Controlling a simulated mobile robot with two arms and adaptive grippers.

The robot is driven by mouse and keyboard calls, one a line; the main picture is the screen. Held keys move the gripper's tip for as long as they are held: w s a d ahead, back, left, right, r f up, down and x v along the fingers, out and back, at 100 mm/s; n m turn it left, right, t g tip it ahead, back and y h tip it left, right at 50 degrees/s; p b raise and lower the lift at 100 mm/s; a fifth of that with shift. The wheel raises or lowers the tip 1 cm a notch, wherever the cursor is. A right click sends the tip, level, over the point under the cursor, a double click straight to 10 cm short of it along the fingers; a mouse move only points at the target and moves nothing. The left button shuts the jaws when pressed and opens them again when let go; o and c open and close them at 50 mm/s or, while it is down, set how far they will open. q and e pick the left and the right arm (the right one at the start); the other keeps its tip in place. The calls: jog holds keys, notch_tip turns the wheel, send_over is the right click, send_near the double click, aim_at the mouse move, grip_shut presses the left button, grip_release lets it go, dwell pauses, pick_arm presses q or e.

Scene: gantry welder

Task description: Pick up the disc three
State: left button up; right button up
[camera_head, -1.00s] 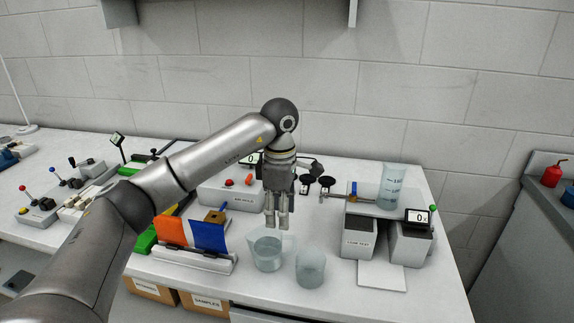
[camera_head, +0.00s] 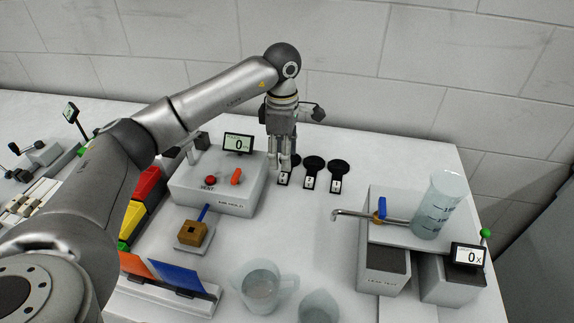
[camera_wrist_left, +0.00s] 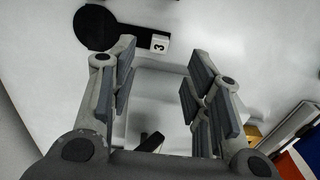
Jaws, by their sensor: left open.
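Disc three (camera_wrist_left: 95,27) is a flat black disc with a dark handle and a white tag (camera_wrist_left: 160,44) marked 3, lying on the white bench at the top left of the left wrist view. The leftmost disc (camera_head: 296,161), partly hidden by my gripper, appears to be disc three. My left gripper (camera_head: 284,170) points down there, open and empty. In the left wrist view its fingers (camera_wrist_left: 160,92) are apart, with the disc outside them. My right gripper is not in view.
A grey box (camera_head: 215,190) with a small display stands left of the gripper. A glass beaker (camera_head: 437,205) stands on the raised stand at right. Two glass vessels, including a jug (camera_head: 262,288), stand in front.

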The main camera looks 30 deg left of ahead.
aim_at(285, 175)
pick_arm(q)
jog(key=shift+f, duration=0.75)
notch_tip(285, 175, down, 4)
jog(key=shift+d+f+p, duration=0.15)
jog(key=shift+f+p, duration=0.1)
jog(key=shift+p, duration=0.4)
jog(key=shift+w+f, duration=0.1)
jog(key=shift+f, duration=0.3)
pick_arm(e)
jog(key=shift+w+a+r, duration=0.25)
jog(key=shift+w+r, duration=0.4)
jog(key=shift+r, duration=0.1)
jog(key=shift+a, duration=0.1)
pick_arm(q)
jog(key=shift+c, duration=1.2)
jog(key=c, duration=0.6)
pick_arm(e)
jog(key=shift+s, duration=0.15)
